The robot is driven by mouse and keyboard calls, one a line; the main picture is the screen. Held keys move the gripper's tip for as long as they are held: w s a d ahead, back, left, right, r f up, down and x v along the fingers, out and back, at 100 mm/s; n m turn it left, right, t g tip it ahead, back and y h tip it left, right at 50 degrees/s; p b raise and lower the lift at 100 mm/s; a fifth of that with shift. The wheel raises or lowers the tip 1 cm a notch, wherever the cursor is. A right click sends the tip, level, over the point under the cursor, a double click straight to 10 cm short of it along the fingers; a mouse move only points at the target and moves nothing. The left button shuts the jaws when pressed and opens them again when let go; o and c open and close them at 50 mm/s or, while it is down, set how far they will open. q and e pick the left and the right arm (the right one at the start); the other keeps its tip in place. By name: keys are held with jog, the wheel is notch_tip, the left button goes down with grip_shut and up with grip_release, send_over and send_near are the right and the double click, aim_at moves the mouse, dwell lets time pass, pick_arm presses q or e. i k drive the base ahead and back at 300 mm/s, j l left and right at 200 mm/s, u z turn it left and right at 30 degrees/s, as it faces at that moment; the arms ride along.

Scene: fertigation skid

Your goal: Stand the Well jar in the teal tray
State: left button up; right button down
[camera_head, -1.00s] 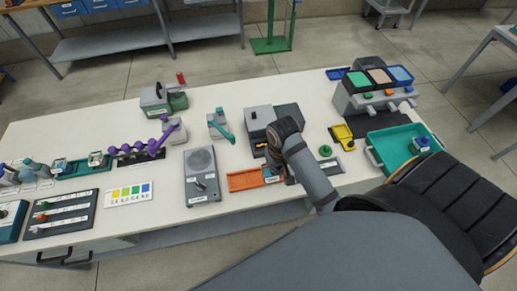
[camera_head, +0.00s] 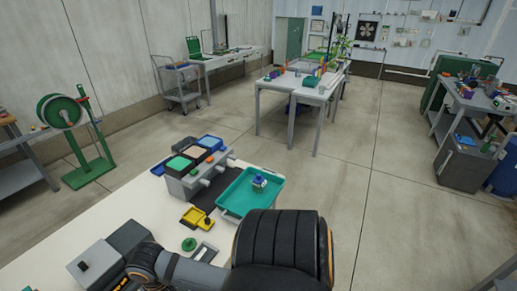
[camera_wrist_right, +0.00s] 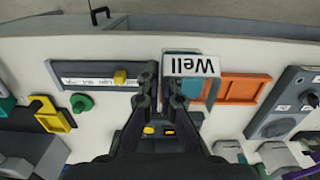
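My right gripper (camera_wrist_right: 161,85) shows in the wrist view with its two fingers close together beside a white label reading "Well" (camera_wrist_right: 192,66). A blue-grey body, probably the Well jar (camera_wrist_right: 182,49), shows in part behind the label, at the end of an orange tray (camera_wrist_right: 245,89). I cannot tell whether the fingers grip it. In the head view my right arm covers that spot. The teal tray (camera_head: 230,207) lies at the far right end of the white table. A small jar with a blue and white top (camera_head: 259,182) stands in it. My left gripper is out of view.
A dispenser with green, tan and blue bins (camera_head: 191,170) stands left of the teal tray. A yellow holder (camera_head: 196,217) and a green knob (camera_head: 188,244) lie nearer. A grey box (camera_head: 98,263) is close to my arm. Open floor lies beyond the table.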

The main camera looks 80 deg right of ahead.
aim_at(247, 205)
jog(key=k+l+z, duration=0.15)
jog(key=l+z, duration=0.25)
jog(key=k+l+z, duration=0.1)
jog(key=z, duration=0.3)
jog(key=l, duration=0.1)
